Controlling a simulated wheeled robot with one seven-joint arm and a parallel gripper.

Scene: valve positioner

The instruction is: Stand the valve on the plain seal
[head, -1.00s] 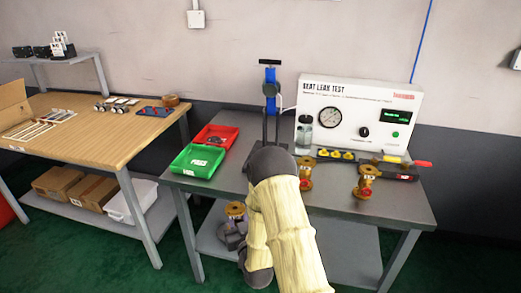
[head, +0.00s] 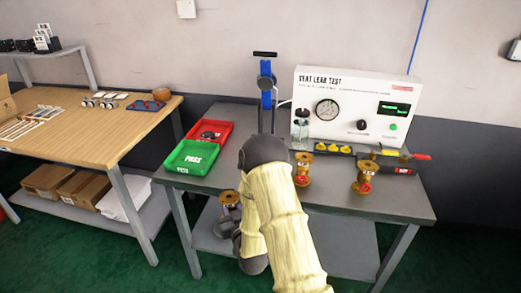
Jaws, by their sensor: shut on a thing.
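My gripper (head: 227,222) is low in front of the bench's front edge, left of my arm, and partly hidden by it. It is shut on a brass-coloured valve (head: 229,198), whose round flange shows on top. Two more brass valves with red handwheels stand upright on the bench: one near the middle (head: 302,169), one to the right (head: 363,174). A blue clamp stand (head: 266,85) with a black top bar rises behind my arm. My arm hides its base, and I cannot make out the plain seal.
The grey bench (head: 400,205) carries a green PASS tray (head: 190,157), a red tray (head: 222,126) and the white seat leak test panel (head: 345,90). A row of small yellow parts (head: 332,149) lies before the panel. A wooden table (head: 110,135) stands left, across a gap.

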